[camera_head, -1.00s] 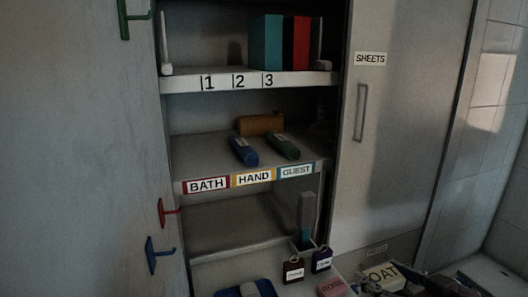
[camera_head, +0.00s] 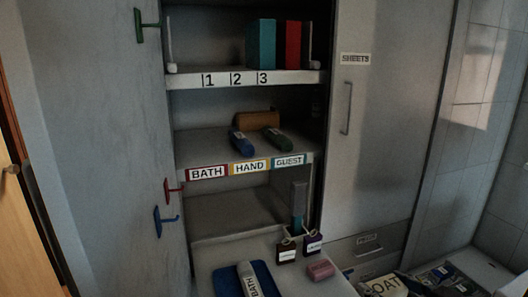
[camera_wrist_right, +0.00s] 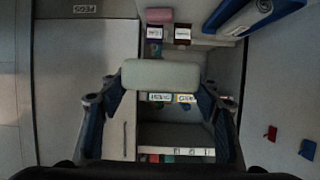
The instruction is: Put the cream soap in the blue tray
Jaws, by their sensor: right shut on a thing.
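The cream soap (camera_head: 380,287), lettered OAT, shows at the bottom right of the head view. My right gripper (camera_head: 425,281) is shut on it, and the soap spans between its dark blue fingers in the wrist view (camera_wrist_right: 160,75). The blue tray (camera_head: 226,282) lies at the bottom of the head view, partly cut off, left of the held soap and apart from it. A grey bar with a BATH label (camera_head: 250,282) lies over the tray. In the wrist view the tray (camera_wrist_right: 236,21) is at the top right. My left gripper is out of view.
A pink soap (camera_head: 320,269) lies on the counter right of the tray. Two tagged dark jars (camera_head: 288,254) stand behind it. Shelves above hold books (camera_head: 262,44) and rolled items (camera_head: 242,141). Red and blue hooks (camera_head: 163,226) stick out from the left panel.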

